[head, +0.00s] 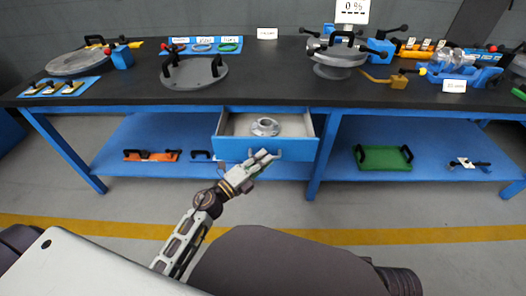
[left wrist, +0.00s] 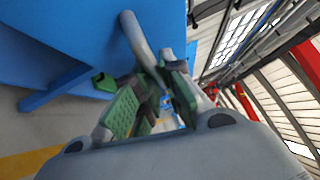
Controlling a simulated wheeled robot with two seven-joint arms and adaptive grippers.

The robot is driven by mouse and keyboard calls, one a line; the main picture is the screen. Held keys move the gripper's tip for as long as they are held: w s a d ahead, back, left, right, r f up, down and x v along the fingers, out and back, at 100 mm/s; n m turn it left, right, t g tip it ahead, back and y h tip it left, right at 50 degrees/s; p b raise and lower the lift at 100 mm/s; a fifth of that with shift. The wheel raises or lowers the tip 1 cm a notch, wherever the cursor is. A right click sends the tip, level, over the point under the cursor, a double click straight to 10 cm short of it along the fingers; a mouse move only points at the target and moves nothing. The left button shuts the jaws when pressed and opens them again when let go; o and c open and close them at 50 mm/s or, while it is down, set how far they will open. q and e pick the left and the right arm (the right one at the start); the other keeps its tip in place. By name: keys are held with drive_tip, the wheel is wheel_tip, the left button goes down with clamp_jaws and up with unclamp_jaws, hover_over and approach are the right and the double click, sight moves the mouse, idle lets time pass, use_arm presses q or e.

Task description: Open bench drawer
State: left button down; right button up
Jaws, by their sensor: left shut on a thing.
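The blue bench drawer (head: 297,148) is pulled out from under the bench top, and its pale inside shows. A silver flanged part (head: 265,126) lies in the drawer. My left gripper (head: 262,159) is at the middle of the drawer's front, shut on the drawer handle. In the left wrist view the grey handle (left wrist: 138,40) runs from the blue drawer front (left wrist: 70,30) down between the green-padded fingers of the gripper (left wrist: 156,83). The fingers hide part of the handle. My right gripper is not in view.
The dark bench top (head: 270,75) carries a grey round plate with handles (head: 195,72), a silver lidded shell (head: 338,58) and several tools. A green tray (head: 384,160) sits on the lower blue shelf. The floor in front is clear, with a yellow line (head: 330,237).

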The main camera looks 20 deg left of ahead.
use_arm(q)
drive_tip(key=shift+s+d+f, duration=0.1)
drive_tip(key=shift+s+d, duration=0.05)
drive_tip(key=shift+s, duration=0.45)
drive_tip(key=c, duration=1.5)
unclamp_jaws()
drive_tip(key=shift+s, duration=0.1)
drive_tip(key=shift+v, duration=5.9)
